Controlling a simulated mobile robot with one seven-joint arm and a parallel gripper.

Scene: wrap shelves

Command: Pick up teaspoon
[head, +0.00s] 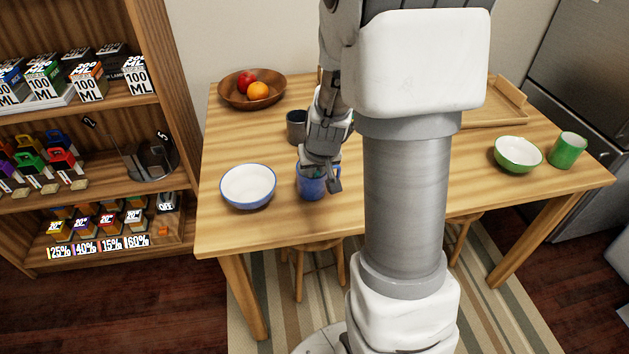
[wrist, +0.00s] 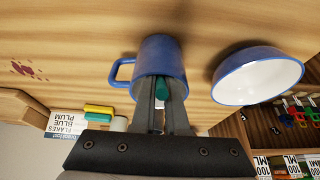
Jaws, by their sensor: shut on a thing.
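The teaspoon (wrist: 162,88) shows only as a short teal-green piece between the fingertips of my gripper (wrist: 160,92) in the wrist view. My gripper is shut on it at the mouth of a blue mug (wrist: 160,52). The rest of the teaspoon is hidden by the fingers and the mug. In the head view my gripper (head: 322,178) is right over the blue mug (head: 312,190), which stands on the wooden table near its front edge. I cannot tell how far the teaspoon reaches into the mug.
A blue-rimmed white bowl (head: 249,186) stands close left of the mug. A dark grey cup (head: 297,128) and a wooden fruit bowl (head: 235,98) stand behind. A green bowl (head: 517,153), green cup (head: 567,150) and wooden tray (head: 494,112) are on the right. Shelves (head: 178,60) stand left.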

